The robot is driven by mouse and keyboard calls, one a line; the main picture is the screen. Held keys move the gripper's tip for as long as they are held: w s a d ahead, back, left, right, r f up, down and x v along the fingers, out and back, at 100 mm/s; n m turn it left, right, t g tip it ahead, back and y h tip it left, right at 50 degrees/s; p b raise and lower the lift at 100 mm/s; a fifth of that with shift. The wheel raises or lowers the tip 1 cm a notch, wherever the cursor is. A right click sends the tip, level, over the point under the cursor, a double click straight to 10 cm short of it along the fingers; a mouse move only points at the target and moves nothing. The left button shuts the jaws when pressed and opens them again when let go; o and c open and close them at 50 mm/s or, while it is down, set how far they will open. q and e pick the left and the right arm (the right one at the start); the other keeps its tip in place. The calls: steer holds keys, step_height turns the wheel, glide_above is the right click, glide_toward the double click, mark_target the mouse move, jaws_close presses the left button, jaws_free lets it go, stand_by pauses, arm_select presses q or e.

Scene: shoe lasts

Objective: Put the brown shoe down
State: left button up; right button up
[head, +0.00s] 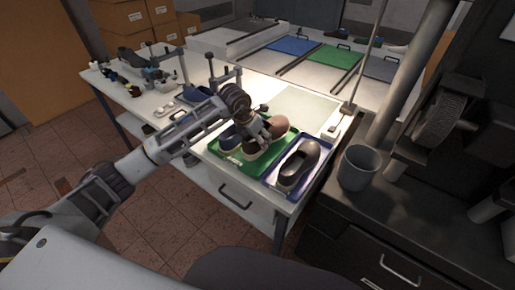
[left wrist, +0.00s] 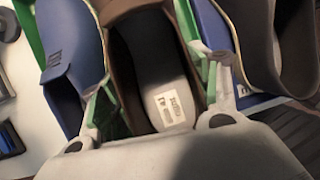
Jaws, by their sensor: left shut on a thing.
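The brown shoe (head: 281,127) is at the green tray (head: 228,155), beside a blue shoe (head: 230,137). Whether its sole touches the tray is hidden. My left gripper (head: 262,132) is shut on the brown shoe from above. In the left wrist view the two fingers (left wrist: 158,95) press on either side of the brown shoe (left wrist: 122,45), whose grey insole with a white label shows between them. The blue shoe (left wrist: 75,55) lies close to the left finger there. My right gripper is not in view.
A dark grey shoe (head: 299,160) stands in a blue tray (head: 286,193) to the right, close to the gripper. A grey cup (head: 358,167) stands on the dark bench. Lasts and small tools crowd the table's left end. A pale mat (head: 305,105) behind is bare.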

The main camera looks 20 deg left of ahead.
arm_select(q)
steer(key=shift+f, duration=0.9)
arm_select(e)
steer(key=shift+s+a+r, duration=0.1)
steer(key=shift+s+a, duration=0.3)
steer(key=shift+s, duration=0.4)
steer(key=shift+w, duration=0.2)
arm_select(q)
steer(key=shift+f, duration=0.3)
steer(key=shift+f+p, duration=0.3)
steer(key=shift+f, duration=1.2)
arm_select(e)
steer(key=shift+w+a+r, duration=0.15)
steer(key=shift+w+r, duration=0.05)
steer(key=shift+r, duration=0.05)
arm_select(q)
steer(key=shift+f, duration=0.15)
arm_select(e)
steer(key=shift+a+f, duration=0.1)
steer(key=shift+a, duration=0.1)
